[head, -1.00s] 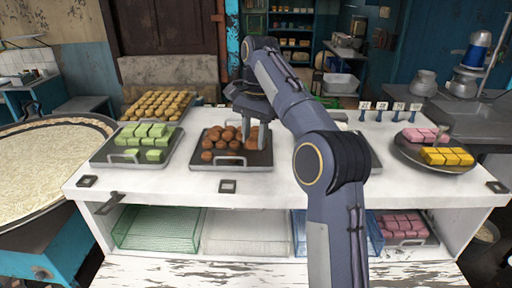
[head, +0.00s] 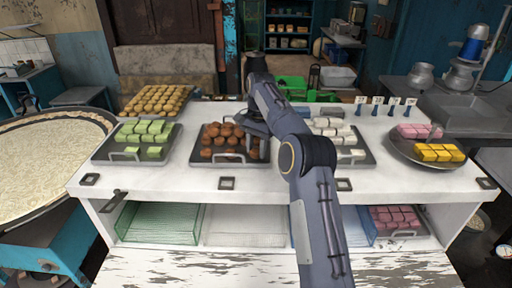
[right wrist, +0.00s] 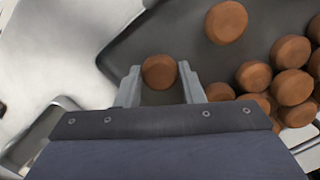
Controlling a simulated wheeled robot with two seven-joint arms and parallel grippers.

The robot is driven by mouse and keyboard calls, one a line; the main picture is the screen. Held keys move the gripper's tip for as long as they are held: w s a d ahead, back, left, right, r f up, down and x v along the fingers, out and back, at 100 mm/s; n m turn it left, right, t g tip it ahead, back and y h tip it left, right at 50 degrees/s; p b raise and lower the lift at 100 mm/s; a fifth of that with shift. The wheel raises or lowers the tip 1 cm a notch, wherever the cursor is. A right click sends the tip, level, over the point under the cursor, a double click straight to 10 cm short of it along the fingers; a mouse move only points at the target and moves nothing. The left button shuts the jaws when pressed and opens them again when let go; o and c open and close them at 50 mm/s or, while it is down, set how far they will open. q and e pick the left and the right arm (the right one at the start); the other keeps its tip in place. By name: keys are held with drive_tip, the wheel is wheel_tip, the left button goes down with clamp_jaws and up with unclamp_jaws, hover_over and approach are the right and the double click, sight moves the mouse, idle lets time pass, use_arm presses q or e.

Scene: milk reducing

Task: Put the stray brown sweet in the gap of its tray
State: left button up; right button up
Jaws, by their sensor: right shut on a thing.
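The tray of brown sweets (head: 204,159) sits on the white counter, left of my right arm. Round brown sweets (head: 222,137) are heaped in it; several show at the right of the right wrist view (right wrist: 290,87), with one lying apart (right wrist: 226,22). My right gripper (head: 264,148) is at the tray's right side in the head view. In the right wrist view its fingers (right wrist: 160,85) are shut on one brown sweet (right wrist: 159,72), over the dark tray near its edge. My left gripper is not in view.
A tray of green sweets (head: 101,154) stands left, with golden sweets (head: 157,100) behind. A tray of white sweets (head: 366,158) is right of my arm, partly hidden by it. A round plate (head: 398,153) with pink and yellow sweets is farther right.

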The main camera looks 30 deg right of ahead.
drive_tip(key=o, duration=1)
drive_tip(key=shift+f, duration=0.1)
drive_tip(key=shift+c, duration=0.2)
